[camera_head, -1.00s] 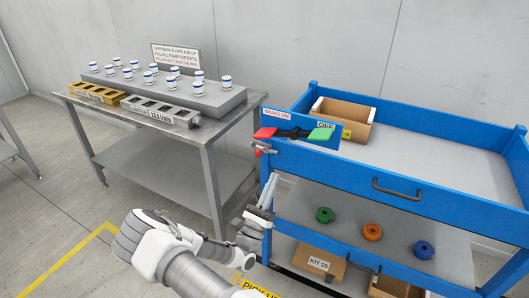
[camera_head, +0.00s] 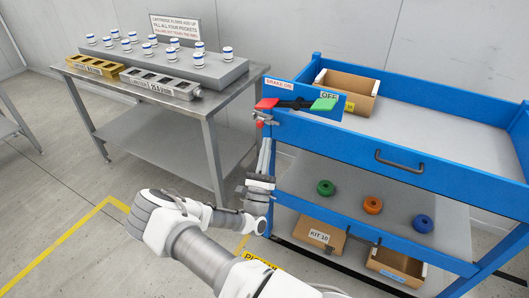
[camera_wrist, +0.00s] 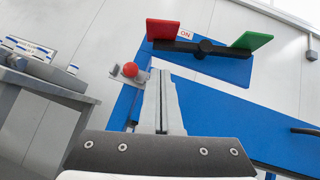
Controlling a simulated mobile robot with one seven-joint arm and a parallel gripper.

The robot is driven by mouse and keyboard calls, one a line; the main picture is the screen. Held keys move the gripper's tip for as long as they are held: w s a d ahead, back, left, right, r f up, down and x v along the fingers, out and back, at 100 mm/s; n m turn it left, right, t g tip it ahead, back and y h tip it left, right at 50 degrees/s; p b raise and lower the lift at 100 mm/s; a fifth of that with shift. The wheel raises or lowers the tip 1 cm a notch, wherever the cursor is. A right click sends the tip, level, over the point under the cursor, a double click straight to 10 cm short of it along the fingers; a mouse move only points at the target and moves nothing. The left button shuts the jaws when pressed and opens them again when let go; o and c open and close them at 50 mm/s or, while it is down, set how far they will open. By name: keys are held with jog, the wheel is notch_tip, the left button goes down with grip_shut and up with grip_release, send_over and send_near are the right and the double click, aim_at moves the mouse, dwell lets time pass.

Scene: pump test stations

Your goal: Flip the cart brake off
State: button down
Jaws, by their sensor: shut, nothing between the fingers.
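The brake lever is a black bar (camera_head: 294,104) on the blue cart's upper left corner. It has a red paddle (camera_head: 266,103) on the left end and a green paddle (camera_head: 324,104) on the right end. The "BRAKE ON" label is by the red paddle and "OFF" is by the green one. In the wrist view the red paddle (camera_wrist: 163,30) and green paddle (camera_wrist: 252,40) flank the round pivot (camera_wrist: 205,47). My gripper (camera_head: 265,142) is shut and empty, pointing up just below the lever. Its fingertips (camera_wrist: 164,74) appear apart from the lever.
A red ball knob (camera_wrist: 130,69) on a grey bracket stands just left of my fingertips at the cart's corner. The cart's lower shelf (camera_head: 340,220) holds coloured round parts.

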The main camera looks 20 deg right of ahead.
aim_at(263, 105)
jog(key=w+d+r, duration=0.2)
jog(key=w+r, duration=0.2)
jog(key=r, duration=0.3)
jog(key=shift+r+b, duration=0.3)
jog(key=shift+r, duration=0.05)
jog(key=shift+w+a+r+m, duration=0.1)
jog(key=shift+m, duration=0.2)
